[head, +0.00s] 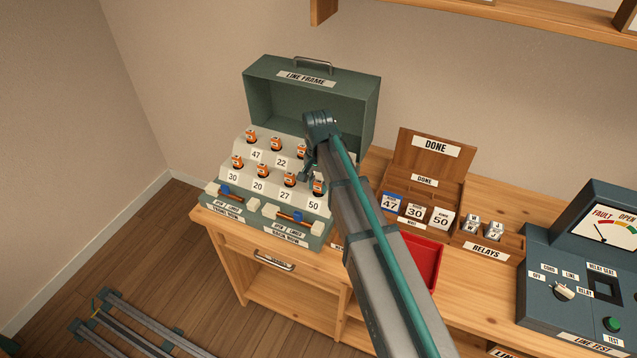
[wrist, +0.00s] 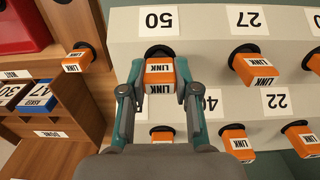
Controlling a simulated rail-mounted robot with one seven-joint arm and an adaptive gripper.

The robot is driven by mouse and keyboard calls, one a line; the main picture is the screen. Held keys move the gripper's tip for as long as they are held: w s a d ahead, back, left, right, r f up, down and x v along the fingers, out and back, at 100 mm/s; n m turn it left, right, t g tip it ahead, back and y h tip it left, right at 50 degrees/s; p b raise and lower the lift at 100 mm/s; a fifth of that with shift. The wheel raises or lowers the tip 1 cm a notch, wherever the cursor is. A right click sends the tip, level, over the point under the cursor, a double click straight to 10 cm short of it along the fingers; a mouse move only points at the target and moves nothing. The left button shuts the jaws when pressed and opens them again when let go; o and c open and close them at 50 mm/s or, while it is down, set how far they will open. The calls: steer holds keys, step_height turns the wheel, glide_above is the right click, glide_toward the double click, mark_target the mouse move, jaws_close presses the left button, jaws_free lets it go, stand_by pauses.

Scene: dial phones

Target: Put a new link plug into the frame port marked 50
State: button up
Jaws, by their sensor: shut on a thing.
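My gripper (wrist: 158,95) is shut on an orange link plug (wrist: 160,72) with a white LINK label, one finger on each side. The plug is at the black socket of the port marked 50 (wrist: 158,20), on the line frame's lower row. Whether it is fully seated I cannot tell. In the head view the held plug (head: 318,186) shows just above the 50 label (head: 314,205), and my arm covers part of that end of the frame. The line frame (head: 258,100) is a green case with its lid up.
Neighbouring plugs sit close, at 27 (wrist: 252,64) and in the row behind. Another link plug (wrist: 75,60) stands by the wooden box beside the frame. The DONE box (head: 437,165), red tray (head: 424,262), relays box (head: 490,240) and line tester (head: 560,250) are to the right.

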steer(key=shift+f, duration=0.3)
steer(key=o, duration=1.3)
steer(key=shift+r, duration=0.1)
steer(key=shift+r+p, duration=2.3)
steer(key=shift+r, duration=1.4)
